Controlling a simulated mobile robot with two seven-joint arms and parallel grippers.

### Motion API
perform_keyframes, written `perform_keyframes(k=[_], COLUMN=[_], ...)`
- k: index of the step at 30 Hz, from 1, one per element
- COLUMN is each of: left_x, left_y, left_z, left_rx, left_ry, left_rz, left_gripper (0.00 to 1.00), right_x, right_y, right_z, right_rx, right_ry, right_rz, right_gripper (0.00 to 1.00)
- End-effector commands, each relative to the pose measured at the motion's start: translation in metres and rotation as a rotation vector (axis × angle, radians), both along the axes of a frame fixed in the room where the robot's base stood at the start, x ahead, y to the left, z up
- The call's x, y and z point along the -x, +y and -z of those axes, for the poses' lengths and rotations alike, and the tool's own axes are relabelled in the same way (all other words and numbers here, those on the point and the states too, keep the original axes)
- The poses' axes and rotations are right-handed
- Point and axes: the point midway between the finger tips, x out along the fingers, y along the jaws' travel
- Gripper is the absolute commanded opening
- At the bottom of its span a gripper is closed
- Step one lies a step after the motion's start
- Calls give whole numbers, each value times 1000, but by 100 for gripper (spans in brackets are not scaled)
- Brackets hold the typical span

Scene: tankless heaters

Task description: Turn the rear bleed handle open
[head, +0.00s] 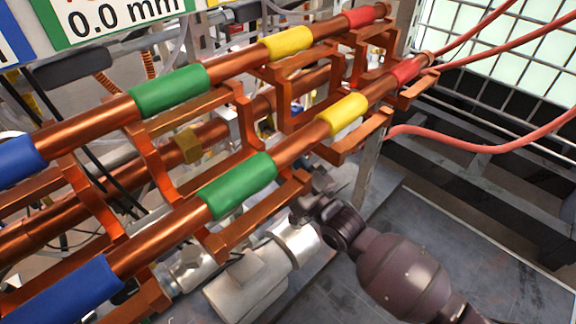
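My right arm comes in from the lower right, and its dark gripper (303,208) sits beside a silver cylindrical fitting (296,243), under the front copper pipe (292,150). The fingertips are small and partly lost against dark parts there, so I cannot tell whether they are open or shut, or touching anything. A small dark grey part (322,181) shows just above the gripper; I cannot tell whether it is a handle. I cannot pick out the rear bleed handle with certainty. My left gripper is not in view.
Two long copper pipes with blue, green (238,186), yellow (343,114) and red sleeves slant across, tied by copper brackets (265,215). A light grey valve body (246,283) lies below. Red hoses (480,148) run at right. The dark floor (510,260) at lower right is clear.

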Motion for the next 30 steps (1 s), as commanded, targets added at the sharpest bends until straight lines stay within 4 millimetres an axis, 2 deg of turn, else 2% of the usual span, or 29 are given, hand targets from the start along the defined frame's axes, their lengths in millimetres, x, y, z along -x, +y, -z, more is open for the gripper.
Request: perform_keyframes(k=[6,15,23,30], left_x=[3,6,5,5], left_y=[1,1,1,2], left_z=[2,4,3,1], left_rx=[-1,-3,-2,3], left_ry=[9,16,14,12], left_rz=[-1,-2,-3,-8], left_gripper=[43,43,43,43], right_x=[0,0,0,0], right_y=[0,0,0,0], right_z=[0,0,-1,-2], right_rx=[0,0,20,106], right_ry=[0,0,-20,-108], right_rz=[0,0,0,0], right_gripper=[42,0,0,0])
